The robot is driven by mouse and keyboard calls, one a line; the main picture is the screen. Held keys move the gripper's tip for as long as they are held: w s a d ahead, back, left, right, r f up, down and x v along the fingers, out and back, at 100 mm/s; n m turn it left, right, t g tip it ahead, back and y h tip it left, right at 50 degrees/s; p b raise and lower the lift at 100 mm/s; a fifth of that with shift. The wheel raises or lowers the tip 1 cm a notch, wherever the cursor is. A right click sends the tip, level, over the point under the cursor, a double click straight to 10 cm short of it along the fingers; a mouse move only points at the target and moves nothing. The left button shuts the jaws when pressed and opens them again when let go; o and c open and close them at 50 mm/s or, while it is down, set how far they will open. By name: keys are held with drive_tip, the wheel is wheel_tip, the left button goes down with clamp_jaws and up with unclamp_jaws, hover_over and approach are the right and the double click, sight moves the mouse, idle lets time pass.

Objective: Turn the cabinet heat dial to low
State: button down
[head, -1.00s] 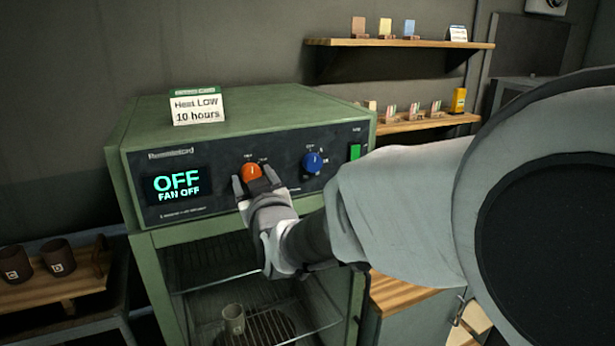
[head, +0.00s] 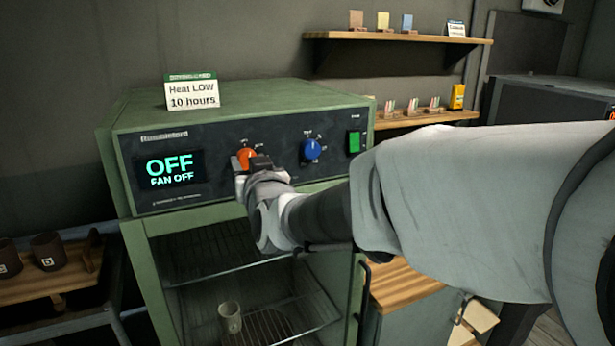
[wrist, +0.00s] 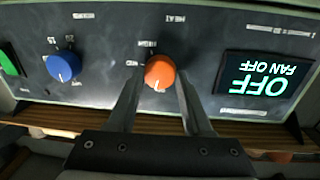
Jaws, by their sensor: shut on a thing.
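The orange heat dial (head: 246,157) is on the dark front panel of the green cabinet (head: 130,192). In the wrist view the dial (wrist: 159,71) sits between the fingertips, and the picture is upside down. My gripper (head: 250,163) is shut on the dial, with a finger on each side of it. The display (head: 171,169) reads OFF and FAN OFF. A card (head: 191,94) on the cabinet's top reads "Heat LOW 10 hours". The dial's lower right is hidden by my gripper in the head view.
A blue dial (head: 312,151) and a green switch (head: 354,142) are right of the orange dial. Below, the cabinet is open, with a mug (head: 230,318) on a wire rack. Dark mugs (head: 47,252) stand on a shelf at the left. Wall shelves (head: 400,38) are behind.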

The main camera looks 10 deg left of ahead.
drive_tip(key=shift+d+m+b, duration=0.1)
drive_tip(key=shift+m+b, duration=3.1)
drive_tip(key=shift+b, duration=0.8)
drive_tip(key=shift+g, duration=0.3)
drive_tip(key=shift+c, duration=1.6)
unclamp_jaws()
drive_tip(key=v, duration=1.7)
drive_tip(key=shift+d+b, duration=0.15)
drive_tip(key=shift+b, duration=0.15)
drive_tip(key=shift+s, duration=0.1)
